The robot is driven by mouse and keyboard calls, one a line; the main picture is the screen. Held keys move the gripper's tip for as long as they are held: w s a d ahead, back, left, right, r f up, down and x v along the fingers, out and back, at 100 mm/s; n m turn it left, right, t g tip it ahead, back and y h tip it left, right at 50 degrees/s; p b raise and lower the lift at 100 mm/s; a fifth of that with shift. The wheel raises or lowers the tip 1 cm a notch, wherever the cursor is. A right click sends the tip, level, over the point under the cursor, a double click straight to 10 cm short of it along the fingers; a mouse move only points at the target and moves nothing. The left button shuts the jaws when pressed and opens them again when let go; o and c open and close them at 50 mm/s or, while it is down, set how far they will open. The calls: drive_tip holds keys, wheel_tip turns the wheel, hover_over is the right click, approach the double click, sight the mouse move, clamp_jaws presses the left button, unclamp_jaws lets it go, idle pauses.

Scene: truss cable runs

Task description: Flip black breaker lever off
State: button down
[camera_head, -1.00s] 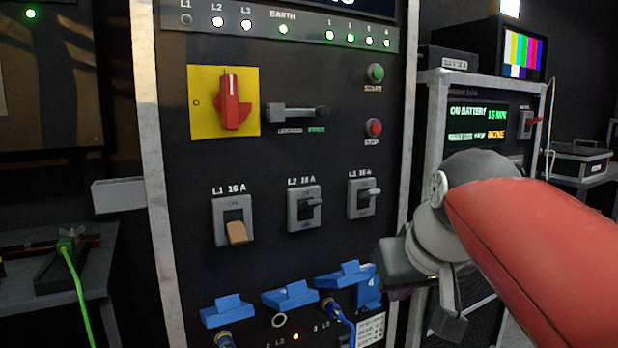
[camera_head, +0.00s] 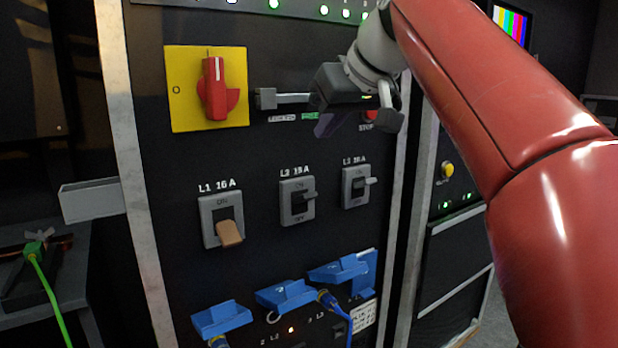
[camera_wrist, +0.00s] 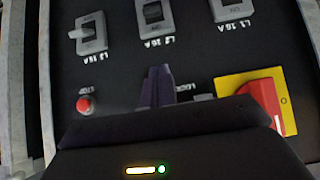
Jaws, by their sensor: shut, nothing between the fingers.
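The L2 breaker has a dark lever (camera_head: 306,197) in a grey frame on the black panel, between L1 and L3. The lever sticks out near the ON half of its frame. The breaker also shows upside down at the top of the wrist view (camera_wrist: 154,14), partly cut off. My gripper (camera_head: 322,130) is above the L2 and L3 breakers, beside the handle bar, its dark purple fingers together and empty. The fingers show together in the wrist view (camera_wrist: 156,82), apart from the breaker.
The L1 breaker's tan lever (camera_head: 230,233) points down, and L3 has a pale lever (camera_head: 369,181). A red rotary switch (camera_head: 214,88) on a yellow plate and a grey handle bar (camera_head: 290,99) are near my gripper. Blue socket covers (camera_head: 285,293) stick out below the breakers.

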drive_tip(key=b, duration=0.1)
hover_over(311, 196)
drive_tip(key=w+a, duration=0.1)
drive_tip(key=f, duration=0.6)
drive_tip(key=shift+w+f, duration=0.2)
drive_tip(key=shift+f, duration=0.1)
drive_tip(key=f, duration=0.1)
drive_tip(key=f+b, duration=0.1)
drive_tip(key=s+f, duration=0.1)
drive_tip(key=shift+d+b, duration=0.3)
drive_tip(key=shift+d, duration=0.05)
drive_tip(key=shift+s+d+f, duration=0.1)
drive_tip(key=shift+f, duration=0.3)
drive_tip(key=shift+f+b, duration=0.15)
drive_tip(key=shift+b, duration=0.3)
drive_tip(key=shift+s+f+b, duration=0.1)
drive_tip(key=shift+f+b, duration=0.05)
drive_tip(key=shift+b, duration=0.25)
drive_tip(key=shift+d+t+b, duration=0.1)
drive_tip(key=shift+t+b, duration=0.2)
drive_tip(key=shift+s+d+f+y+b, duration=0.15)
drive_tip(key=shift+y+b, duration=0.15)
drive_tip(key=shift+b, duration=0.55)
